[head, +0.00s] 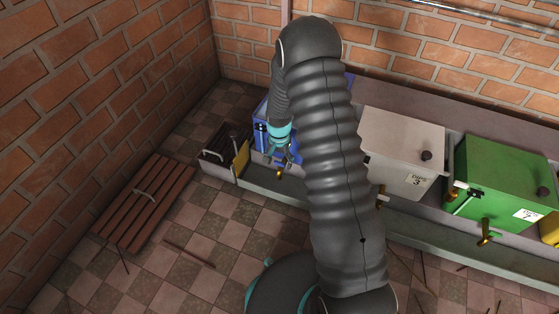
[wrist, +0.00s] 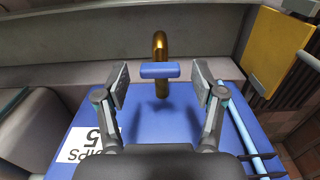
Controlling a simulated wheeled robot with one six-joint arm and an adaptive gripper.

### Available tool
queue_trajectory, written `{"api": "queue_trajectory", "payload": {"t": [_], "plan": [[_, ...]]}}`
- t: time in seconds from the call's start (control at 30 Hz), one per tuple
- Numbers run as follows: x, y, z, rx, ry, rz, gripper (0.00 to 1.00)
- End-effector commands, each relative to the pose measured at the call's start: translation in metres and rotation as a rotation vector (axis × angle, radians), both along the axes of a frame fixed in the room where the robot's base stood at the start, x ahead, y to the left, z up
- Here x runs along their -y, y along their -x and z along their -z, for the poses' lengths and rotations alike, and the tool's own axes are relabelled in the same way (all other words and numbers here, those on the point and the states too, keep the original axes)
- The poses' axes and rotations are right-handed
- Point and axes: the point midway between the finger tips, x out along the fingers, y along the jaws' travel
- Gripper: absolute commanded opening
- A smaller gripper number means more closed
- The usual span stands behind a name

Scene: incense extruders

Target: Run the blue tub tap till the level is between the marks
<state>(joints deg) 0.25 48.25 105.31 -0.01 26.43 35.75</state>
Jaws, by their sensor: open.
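The blue tub (head: 260,128) stands at the left end of the row in the head view, mostly hidden behind my arm. In the wrist view its blue face (wrist: 165,125) fills the middle, with a white label (wrist: 92,140) showing a 5. Its brass tap (wrist: 160,43) has a blue crossbar handle (wrist: 160,70). My gripper (wrist: 160,84) is open, its two fingers on either side of the handle and apart from it. In the head view my gripper (head: 281,152) is just above the tap (head: 279,173). A pale tube (wrist: 243,135) with black clips runs along the tub; its level cannot be read.
A grey-white tub (head: 400,145) and a green tub (head: 505,180) stand to the right along a stone trough (head: 430,222). A yellow plate (head: 241,160) stands beside a dark pit (head: 214,157) at left. A slatted wooden cover (head: 147,203) and thin sticks lie on the checkered floor.

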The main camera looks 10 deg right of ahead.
Motion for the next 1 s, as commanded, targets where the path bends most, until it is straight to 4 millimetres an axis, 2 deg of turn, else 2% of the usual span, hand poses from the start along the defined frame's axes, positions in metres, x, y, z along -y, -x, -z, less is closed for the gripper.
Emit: {"api": "queue_trajectory", "payload": {"t": [0.03,0.07,0.2,0.3,0.47,0.8,1.0], "plan": [[0.0000,0.0000,-0.0002,0.000,0.000,0.000,0.69],[0.0000,0.0000,-0.0002,0.000,0.000,0.000,0.64],[0.0000,0.0000,-0.0003,0.000,0.000,0.000,0.29],[0.0000,0.0000,-0.0003,0.000,0.000,0.000,0.09],[0.0000,0.0000,0.0000,0.000,0.000,-0.021,0.09],[-0.0001,-0.0001,0.0003,0.000,0.000,-0.311,0.09],[-0.0001,0.0002,-0.0001,-0.001,-0.001,-0.411,0.09]]}}
